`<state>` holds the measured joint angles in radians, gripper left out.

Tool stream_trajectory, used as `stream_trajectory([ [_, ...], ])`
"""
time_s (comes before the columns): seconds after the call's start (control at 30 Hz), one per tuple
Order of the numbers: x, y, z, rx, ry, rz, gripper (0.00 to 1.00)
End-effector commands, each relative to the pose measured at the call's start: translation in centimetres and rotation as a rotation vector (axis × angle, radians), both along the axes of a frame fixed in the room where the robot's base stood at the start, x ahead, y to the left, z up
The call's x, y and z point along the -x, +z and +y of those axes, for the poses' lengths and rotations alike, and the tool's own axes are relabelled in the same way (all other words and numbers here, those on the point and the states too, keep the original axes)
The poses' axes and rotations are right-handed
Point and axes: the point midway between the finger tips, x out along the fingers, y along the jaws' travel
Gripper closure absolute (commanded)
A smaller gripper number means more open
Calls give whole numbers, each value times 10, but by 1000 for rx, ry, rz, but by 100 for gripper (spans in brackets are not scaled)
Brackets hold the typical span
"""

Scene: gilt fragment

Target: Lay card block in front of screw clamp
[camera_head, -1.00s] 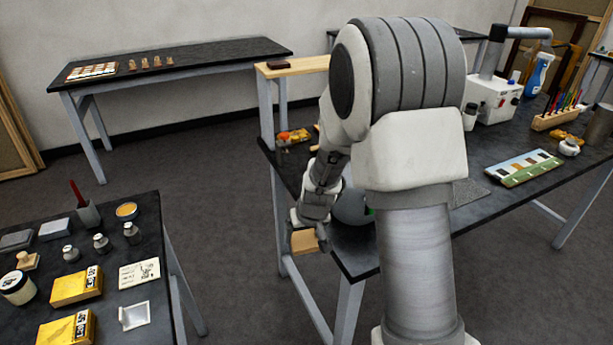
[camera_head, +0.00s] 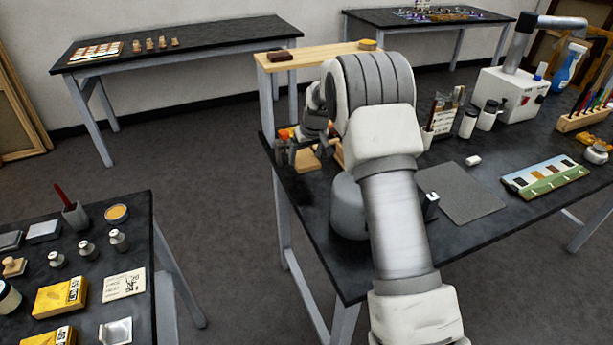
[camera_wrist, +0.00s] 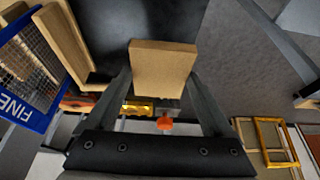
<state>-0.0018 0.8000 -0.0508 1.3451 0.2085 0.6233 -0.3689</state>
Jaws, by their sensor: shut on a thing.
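The card block, a plain tan slab (camera_wrist: 162,66), is gripped between the two fingers of my gripper (camera_wrist: 161,82) in the wrist view. In the head view my gripper (camera_head: 308,143) is over the far left part of the right-hand workbench, with the block (camera_head: 307,160) below it. I cannot tell whether the block touches the bench. An orange knob (camera_wrist: 165,123), seemingly part of the screw clamp, shows beyond the block in the wrist view. In the head view an orange-topped dark item (camera_head: 284,147) stands just left of my gripper; most of the clamp is hidden.
A blue-framed pack marked FINE (camera_wrist: 40,112) and a wooden piece (camera_wrist: 64,38) are close on the left in the wrist view. A raised wooden shelf (camera_head: 320,59) runs behind my gripper. A grey mat (camera_head: 462,195) lies to the right, mostly clear.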

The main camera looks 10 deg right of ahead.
Motion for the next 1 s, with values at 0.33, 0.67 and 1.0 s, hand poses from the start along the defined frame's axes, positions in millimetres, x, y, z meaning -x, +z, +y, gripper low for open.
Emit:
stream_trajectory([
  [0.33, 0, -43, 0, -1, 0, 0, 78],
  [0.67, 0, -75, 0, 0, 1, -2, 78],
  [1.0, 0, -78, 0, 0, 1, -1, 3],
])
